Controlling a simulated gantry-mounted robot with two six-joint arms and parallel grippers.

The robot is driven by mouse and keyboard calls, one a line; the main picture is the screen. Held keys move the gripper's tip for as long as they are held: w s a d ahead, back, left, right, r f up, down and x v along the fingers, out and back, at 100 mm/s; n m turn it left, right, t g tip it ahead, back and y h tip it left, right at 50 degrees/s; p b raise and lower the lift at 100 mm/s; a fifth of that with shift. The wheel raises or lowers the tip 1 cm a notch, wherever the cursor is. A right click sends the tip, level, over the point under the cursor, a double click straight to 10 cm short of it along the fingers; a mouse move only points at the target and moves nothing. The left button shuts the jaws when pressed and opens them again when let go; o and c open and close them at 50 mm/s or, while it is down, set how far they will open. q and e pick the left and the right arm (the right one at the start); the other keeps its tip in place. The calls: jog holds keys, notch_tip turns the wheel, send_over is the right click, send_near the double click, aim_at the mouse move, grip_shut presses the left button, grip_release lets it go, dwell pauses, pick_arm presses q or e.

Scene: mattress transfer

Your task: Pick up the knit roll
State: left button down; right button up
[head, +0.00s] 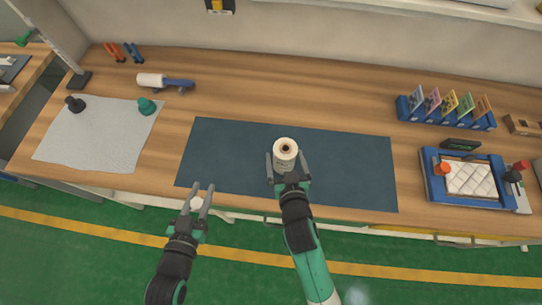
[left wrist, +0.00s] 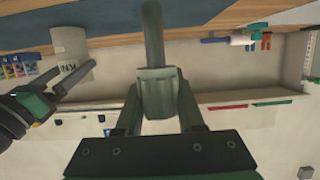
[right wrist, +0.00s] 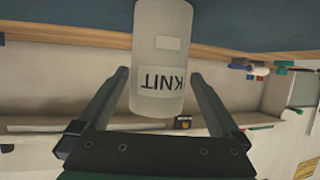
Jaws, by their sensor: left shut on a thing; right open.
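The knit roll (head: 285,155) is a white roll standing upright on the dark blue mat (head: 350,165). In the right wrist view the roll (right wrist: 160,60) shows an upside-down KNIT label. My right gripper (head: 287,163) is open, with one finger on each side of the roll and gaps visible between fingers and roll. My left gripper (head: 203,187) is near the table's front edge, left of the roll. In the left wrist view it is shut on a dark grey-green shafted object (left wrist: 157,92); I cannot tell what it is. The roll also shows there (left wrist: 72,50).
A light cloth (head: 100,140) with a black knob and a teal knob lies at left. A lint roller (head: 152,80) lies behind it. A blue card rack (head: 450,120) and a blue tray (head: 435,195) holding a white quilted pad stand at right. The mat around the roll is clear.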

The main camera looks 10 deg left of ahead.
pick_arm(q)
notch_tip(320, 180, down, 2)
jog(key=shift+f+b, duration=0.1)
jog(key=shift+b, duration=1.05)
pick_arm(e)
jog(key=x, duration=0.5)
jog(key=shift+w+r, duration=0.1)
jog(key=shift+w, duration=0.05)
jog(key=shift+r, duration=0.1)
jog(key=c, duration=1.5)
